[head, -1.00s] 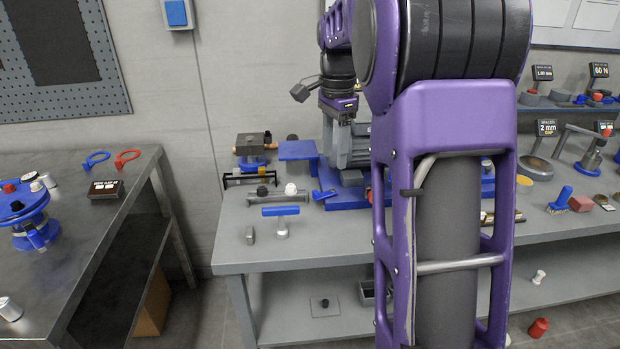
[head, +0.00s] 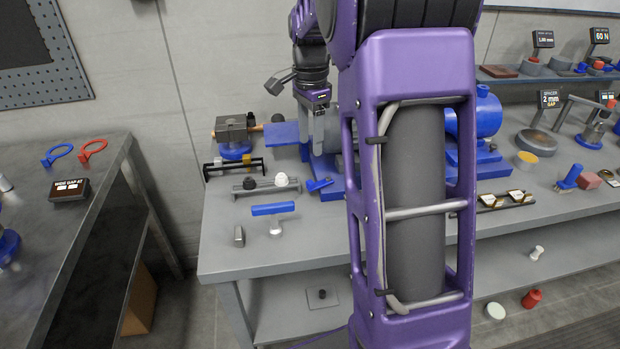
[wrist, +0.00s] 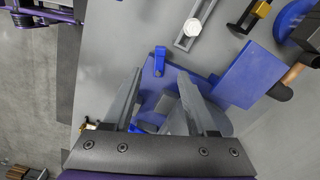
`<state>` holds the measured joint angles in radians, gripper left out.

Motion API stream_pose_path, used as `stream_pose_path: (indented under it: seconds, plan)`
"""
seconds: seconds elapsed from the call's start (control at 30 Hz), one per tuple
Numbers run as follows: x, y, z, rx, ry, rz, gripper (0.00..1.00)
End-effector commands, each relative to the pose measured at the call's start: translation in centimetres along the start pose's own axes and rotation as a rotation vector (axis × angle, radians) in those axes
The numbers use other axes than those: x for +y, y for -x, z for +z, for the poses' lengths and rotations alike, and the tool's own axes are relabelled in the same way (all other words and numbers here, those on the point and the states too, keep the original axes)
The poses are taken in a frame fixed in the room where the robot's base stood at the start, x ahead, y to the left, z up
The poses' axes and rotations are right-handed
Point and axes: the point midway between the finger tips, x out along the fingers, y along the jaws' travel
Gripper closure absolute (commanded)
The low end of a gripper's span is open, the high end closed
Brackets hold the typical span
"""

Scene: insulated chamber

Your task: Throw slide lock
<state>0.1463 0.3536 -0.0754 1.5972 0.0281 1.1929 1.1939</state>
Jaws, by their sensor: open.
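No part is labelled as the slide lock, and I cannot tell for sure which one it is. A small blue lever (head: 318,184) sticks out at the front of the blue machine base; it also shows in the wrist view (wrist: 160,60) just beyond my fingertips. A grey slotted bar (head: 262,188) with a black knob and a white knob lies left of it. A black rail (head: 222,168) with a yellow piece stands behind that bar. My gripper (wrist: 157,84) is open and empty, pointing down over the blue base. In the head view my arm hides much of the machine.
A blue-topped T-handle (head: 273,209) and a small grey block (head: 239,236) stand near the bench's front left. A blue plate (head: 282,134) and a vise-like block (head: 233,130) are behind. The bench front between the T-handle and my arm is clear.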

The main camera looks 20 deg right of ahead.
Motion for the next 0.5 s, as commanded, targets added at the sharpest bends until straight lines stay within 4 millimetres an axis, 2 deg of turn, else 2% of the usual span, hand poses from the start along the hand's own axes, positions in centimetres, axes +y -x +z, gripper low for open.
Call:
stream_pose_path:
  seconds: [0.03, 0.3, 0.5]
  plan:
    - [0.0, -1.4, 0.0, -0.001, 0.000, 0.003, 0.43]
    - [0.1, -7.2, -0.1, -0.001, -0.002, 0.003, 0.43]
    - [0.0, -10.0, 0.0, -0.001, 0.000, 0.001, 0.43]
